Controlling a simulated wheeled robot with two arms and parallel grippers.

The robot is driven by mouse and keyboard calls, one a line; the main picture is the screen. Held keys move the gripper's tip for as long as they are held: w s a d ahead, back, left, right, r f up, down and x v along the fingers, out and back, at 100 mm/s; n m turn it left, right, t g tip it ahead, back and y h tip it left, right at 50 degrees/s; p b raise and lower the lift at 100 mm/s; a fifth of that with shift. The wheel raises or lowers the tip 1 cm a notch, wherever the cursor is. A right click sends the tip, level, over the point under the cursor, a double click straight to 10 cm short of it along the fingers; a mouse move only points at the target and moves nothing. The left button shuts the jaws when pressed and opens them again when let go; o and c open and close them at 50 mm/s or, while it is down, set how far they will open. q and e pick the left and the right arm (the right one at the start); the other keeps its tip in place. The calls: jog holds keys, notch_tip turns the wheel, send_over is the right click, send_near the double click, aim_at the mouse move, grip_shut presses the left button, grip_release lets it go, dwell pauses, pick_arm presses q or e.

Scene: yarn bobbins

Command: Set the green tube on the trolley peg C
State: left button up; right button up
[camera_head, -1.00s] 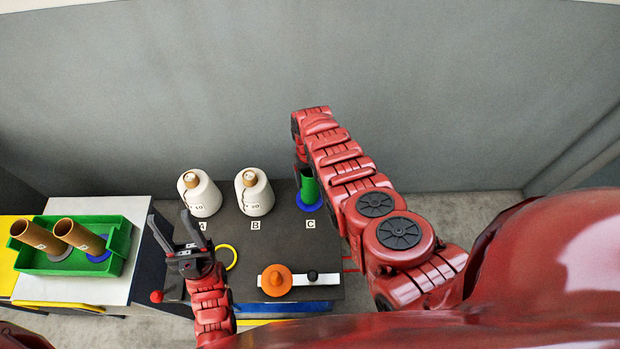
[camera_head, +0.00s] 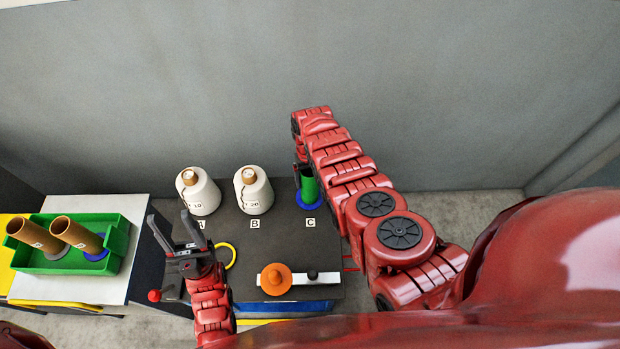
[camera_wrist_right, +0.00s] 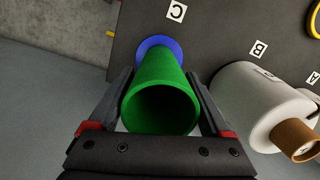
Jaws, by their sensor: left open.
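The green tube (camera_head: 309,188) stands upright over the blue disc (camera_head: 297,201) at the place marked C (camera_head: 311,223) on the dark trolley top (camera_head: 268,238). In the right wrist view the tube (camera_wrist_right: 160,95) shows its open end, and its far end meets the blue disc (camera_wrist_right: 157,42). The peg itself is hidden. My right gripper (camera_wrist_right: 160,80) has a finger close against each side of the tube and looks shut on it. In the head view my arm partly covers that gripper. My left gripper (camera_head: 177,230) is open and empty, over the trolley's left side.
White yarn bobbins stand at A (camera_head: 200,197) and B (camera_head: 254,198), left of the tube. An orange knob (camera_head: 276,278) and a yellow ring (camera_head: 229,256) are nearer. A green tray (camera_head: 121,246) at left holds two brown tubes (camera_head: 75,233).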

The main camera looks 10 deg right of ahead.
jog(key=shift+o, duration=1)
jog(key=shift+r, duration=0.15)
jog(key=r+p, duration=0.2)
jog(key=r, duration=0.1)
jog(key=shift+w+r+p, duration=0.15)
jog(key=shift+w+p, duration=0.05)
jog(key=shift+p, duration=0.1)
notch_tip(320, 180, up, 14)
jog(key=w, duration=0.1)
jog(key=shift+w, duration=0.2)
jog(key=shift+w+f, duration=0.1)
jog(key=shift+f, duration=0.15)
